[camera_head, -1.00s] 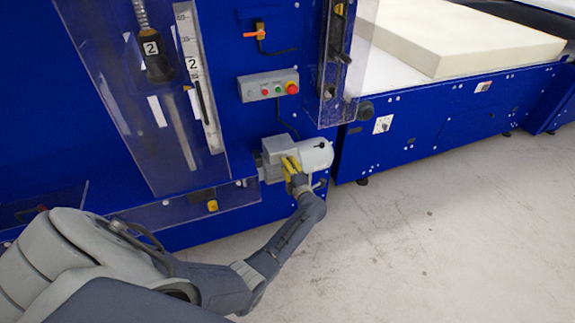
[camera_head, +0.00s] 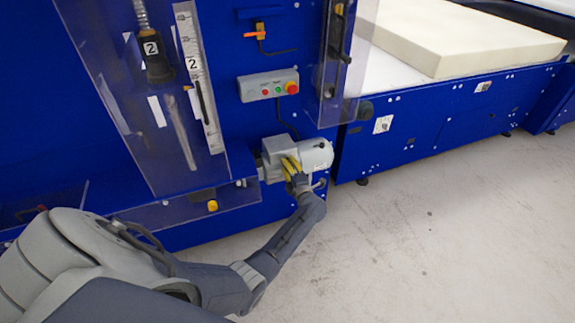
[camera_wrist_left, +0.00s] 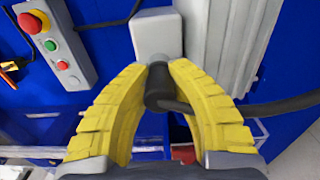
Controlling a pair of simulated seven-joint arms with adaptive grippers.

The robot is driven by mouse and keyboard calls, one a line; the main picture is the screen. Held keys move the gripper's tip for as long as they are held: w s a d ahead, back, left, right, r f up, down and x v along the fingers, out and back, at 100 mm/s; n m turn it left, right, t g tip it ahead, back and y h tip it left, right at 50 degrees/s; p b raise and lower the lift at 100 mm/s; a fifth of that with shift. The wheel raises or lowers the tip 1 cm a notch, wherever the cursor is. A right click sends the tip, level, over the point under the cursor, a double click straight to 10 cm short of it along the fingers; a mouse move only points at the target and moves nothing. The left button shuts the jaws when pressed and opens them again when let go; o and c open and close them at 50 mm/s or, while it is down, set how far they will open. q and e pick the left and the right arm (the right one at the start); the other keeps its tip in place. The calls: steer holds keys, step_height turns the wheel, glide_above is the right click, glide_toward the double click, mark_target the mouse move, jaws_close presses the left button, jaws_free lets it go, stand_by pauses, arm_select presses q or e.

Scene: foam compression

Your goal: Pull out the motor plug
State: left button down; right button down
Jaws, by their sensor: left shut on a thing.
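The grey motor (camera_head: 314,153) with its box-shaped terminal housing (camera_head: 277,146) is mounted on the front of the blue machine. My left gripper (camera_head: 288,166), with yellow fingers, is at the near side of the housing. In the left wrist view my left gripper (camera_wrist_left: 162,75) is shut on the black plug (camera_wrist_left: 158,88), its fingertips on both sides of it. The plug's end meets the light grey housing (camera_wrist_left: 157,36). A black cable (camera_wrist_left: 270,109) runs from the plug to the right. My right gripper is not in view.
A control box (camera_head: 268,85) with red and green buttons is above the motor. Clear panels (camera_head: 150,110) cover the machine front at left. A foam block (camera_head: 455,38) lies on the table at right. The floor (camera_head: 440,220) is open.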

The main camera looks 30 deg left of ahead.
arm_select(q)
steer(key=shift+v, duration=1.4)
stand_by(0.8)
steer(key=shift+v, duration=2.4)
steer(key=shift+f, duration=0.1)
